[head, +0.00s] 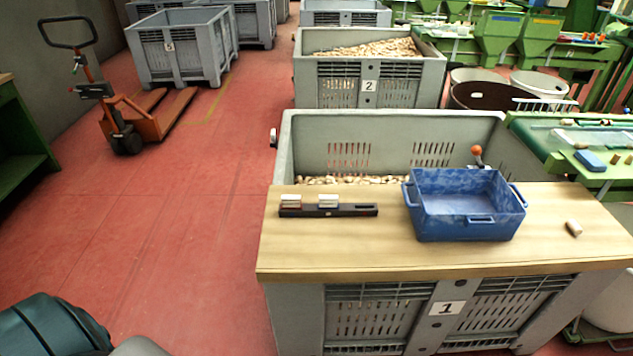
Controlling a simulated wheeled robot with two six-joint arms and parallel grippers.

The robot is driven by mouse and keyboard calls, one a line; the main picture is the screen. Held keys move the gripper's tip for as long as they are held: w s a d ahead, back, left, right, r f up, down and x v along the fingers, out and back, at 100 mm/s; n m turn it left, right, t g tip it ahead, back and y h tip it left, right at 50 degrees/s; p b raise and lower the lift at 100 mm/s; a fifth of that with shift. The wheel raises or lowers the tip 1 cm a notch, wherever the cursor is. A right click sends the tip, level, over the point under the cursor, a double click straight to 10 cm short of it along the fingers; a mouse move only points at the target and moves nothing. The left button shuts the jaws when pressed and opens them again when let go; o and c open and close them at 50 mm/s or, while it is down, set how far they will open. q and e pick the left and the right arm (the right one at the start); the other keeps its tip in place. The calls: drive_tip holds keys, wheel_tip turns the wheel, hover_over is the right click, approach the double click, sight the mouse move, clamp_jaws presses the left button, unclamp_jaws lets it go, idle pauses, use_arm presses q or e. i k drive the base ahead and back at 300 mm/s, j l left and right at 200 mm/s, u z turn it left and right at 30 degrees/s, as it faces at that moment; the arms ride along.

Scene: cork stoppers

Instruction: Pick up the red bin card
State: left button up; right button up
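A black slotted holder (360,210) lies on the left part of the wooden board. Two small pale upright pieces stand in it, a left one (291,200) and a right one (328,200); the slot at its right end looks empty. The left piece seems to have a reddish lower edge, but both are too small to tell whether either is the red bin card. No other red card shows plainly. Neither of my grippers is in view.
The wooden board (340,250) lies across the front of grey bin 1 (300,310), with a blue tray (465,228) and a cork (573,228) on it. Corks lie inside the bin. Bin 2 (420,90) stands behind. A pallet truck (125,125) stands left; red floor is clear.

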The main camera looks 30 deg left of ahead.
sight(291, 200)
drive_tip(key=u, duration=0.95)
